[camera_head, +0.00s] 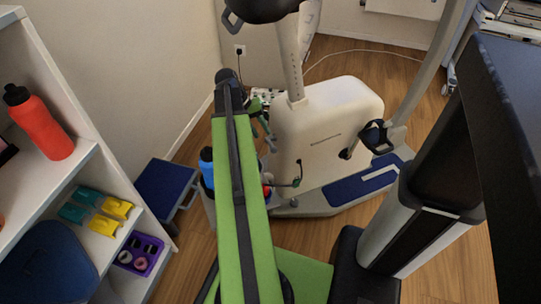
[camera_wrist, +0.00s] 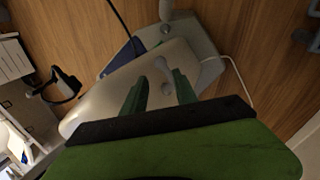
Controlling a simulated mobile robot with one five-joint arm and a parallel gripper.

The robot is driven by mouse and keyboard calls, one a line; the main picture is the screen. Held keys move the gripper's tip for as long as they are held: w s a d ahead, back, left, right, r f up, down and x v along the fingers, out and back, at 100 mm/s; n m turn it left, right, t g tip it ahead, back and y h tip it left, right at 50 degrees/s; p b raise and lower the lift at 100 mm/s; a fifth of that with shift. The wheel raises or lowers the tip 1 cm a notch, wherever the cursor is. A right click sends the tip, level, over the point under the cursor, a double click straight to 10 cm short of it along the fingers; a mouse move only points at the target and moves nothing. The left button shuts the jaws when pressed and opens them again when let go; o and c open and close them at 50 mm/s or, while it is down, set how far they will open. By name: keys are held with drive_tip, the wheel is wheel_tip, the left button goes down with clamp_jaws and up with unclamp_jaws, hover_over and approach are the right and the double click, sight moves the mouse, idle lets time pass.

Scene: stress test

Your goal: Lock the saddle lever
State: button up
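A cream exercise bike (camera_head: 335,125) stands beyond my arm. Its dark saddle (camera_head: 265,8) is cut off at the top edge, above a pale seat post (camera_head: 290,55). A dark looped handle (camera_head: 231,21) hangs at the saddle's left; I cannot tell whether it is the saddle lever. My gripper (camera_wrist: 160,77) shows two green fingers apart in the wrist view. A small grey part (camera_wrist: 162,65) appears between them against the cream bike body (camera_wrist: 105,88); contact is not visible. In the head view, my green arm partly hides the gripper.
A white shelf (camera_head: 85,125) with an orange bottle (camera_head: 40,122) stands at the left. A blue step (camera_head: 165,185) is on the floor by the wall. The bike's pedal (camera_head: 376,136) and blue footplate (camera_head: 365,185) lie at the right. A dark-topped table edge fills the far right.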

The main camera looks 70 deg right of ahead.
sight(272, 149)
drive_tip(key=b+x, duration=0.8)
drive_tip(key=x, duration=0.2)
drive_tip(key=shift+f, duration=0.3)
drive_tip(key=shift+r, duration=0.1)
clamp_jaws()
drive_tip(key=shift+a, duration=0.1)
idle(0.6)
